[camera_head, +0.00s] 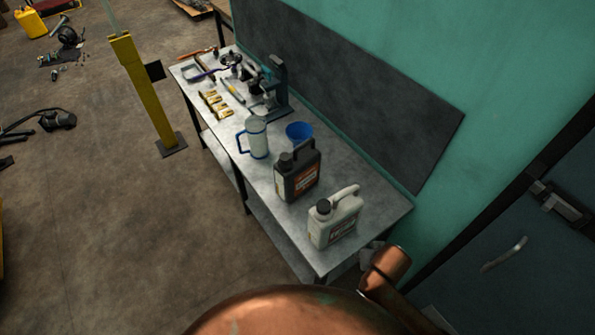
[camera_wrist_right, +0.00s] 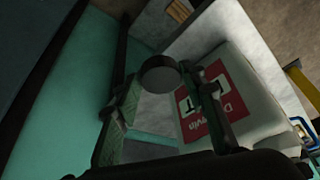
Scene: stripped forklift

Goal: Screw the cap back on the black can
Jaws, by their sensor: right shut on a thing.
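The black can (camera_head: 303,181) with an orange-red label stands upright on the metal bench. Its dark neck (camera_head: 284,158) shows at the top, too small to tell in detail. In the right wrist view a dark round cap (camera_wrist_right: 160,75) sits between the fingertips of my right gripper (camera_wrist_right: 163,88), which is shut on it. A pale can with a red label (camera_wrist_right: 245,95) stands behind the fingers. In the head view my right gripper cannot be made out near the copper arm links at the bottom. My left gripper is not in view.
A white can (camera_head: 340,222) with a black cap stands at the bench's near end, beside the black can. A clear jug (camera_head: 257,138), a blue cup (camera_head: 299,132) and several brass-coloured parts (camera_head: 215,104) stand farther along. A teal wall (camera_head: 400,70) borders the bench (camera_head: 385,206).

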